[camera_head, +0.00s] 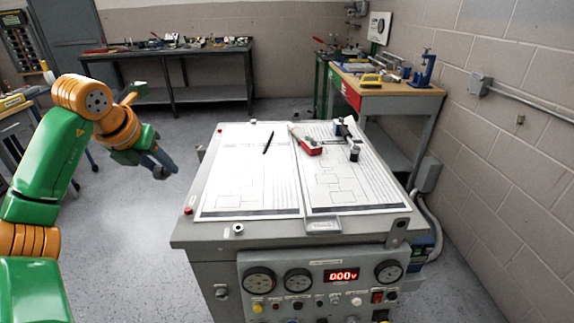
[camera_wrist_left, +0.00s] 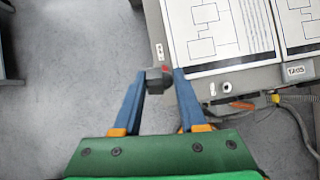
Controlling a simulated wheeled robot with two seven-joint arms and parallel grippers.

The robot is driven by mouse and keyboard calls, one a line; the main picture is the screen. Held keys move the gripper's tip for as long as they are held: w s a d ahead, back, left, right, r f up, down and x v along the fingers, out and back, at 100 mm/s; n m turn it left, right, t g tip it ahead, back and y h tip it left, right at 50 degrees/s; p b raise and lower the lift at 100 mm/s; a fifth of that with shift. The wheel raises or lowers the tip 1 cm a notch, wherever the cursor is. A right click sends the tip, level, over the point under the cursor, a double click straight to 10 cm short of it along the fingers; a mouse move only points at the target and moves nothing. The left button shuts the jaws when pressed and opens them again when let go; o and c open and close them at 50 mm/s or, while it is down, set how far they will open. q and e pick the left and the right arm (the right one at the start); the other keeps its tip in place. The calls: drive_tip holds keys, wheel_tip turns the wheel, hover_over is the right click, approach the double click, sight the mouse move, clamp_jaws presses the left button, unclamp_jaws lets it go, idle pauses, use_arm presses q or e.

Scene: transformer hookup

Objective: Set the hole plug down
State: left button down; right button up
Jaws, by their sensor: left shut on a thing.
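My left gripper (camera_head: 160,165) is in the air to the left of the grey test bench (camera_head: 212,233), with the floor below it. In the left wrist view, its two blue fingers (camera_wrist_left: 160,84) are shut on a small dark grey hole plug (camera_wrist_left: 157,78). A red spot shows at the plug's far edge; I cannot tell whether it belongs to the plug or to the bench behind. The plug is apart from the bench top in the head view. My right gripper is not in view.
Printed diagram sheets (camera_head: 245,190) cover much of the bench top. A black pen (camera_head: 268,142), a red tool (camera_head: 306,141) and a small black cylinder (camera_head: 354,153) lie or stand on them. A bare strip runs along the bench's front edge. Cables (camera_wrist_left: 290,112) hang near its side.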

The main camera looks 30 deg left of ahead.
use_arm(q)
drive_tip(key=shift+s+n, duration=0.2)
drive_tip(key=shift+n, duration=0.1)
drive_tip(key=w+d+f, duration=0.2)
drive_tip(key=d+f, duration=0.1)
drive_tip(key=w+d+f, duration=0.1)
drive_tip(key=d+f, duration=0.2)
drive_tip(key=d, duration=0.1)
drive_tip(key=w+d+f, duration=0.2)
drive_tip(key=d+f, duration=0.1)
drive_tip(key=d, duration=0.1)
drive_tip(key=shift+w+d+f, duration=0.25)
drive_tip(key=shift+w+f, duration=0.05)
drive_tip(key=shift+w, duration=0.05)
wheel_tip(320, 180, down, 3)
drive_tip(key=shift+d+r, duration=0.1)
drive_tip(key=shift+d, duration=0.05)
drive_tip(key=shift+w+f, duration=0.1)
drive_tip(key=shift+f, duration=0.35)
drive_tip(key=shift+c, duration=2.3)
unclamp_jaws()
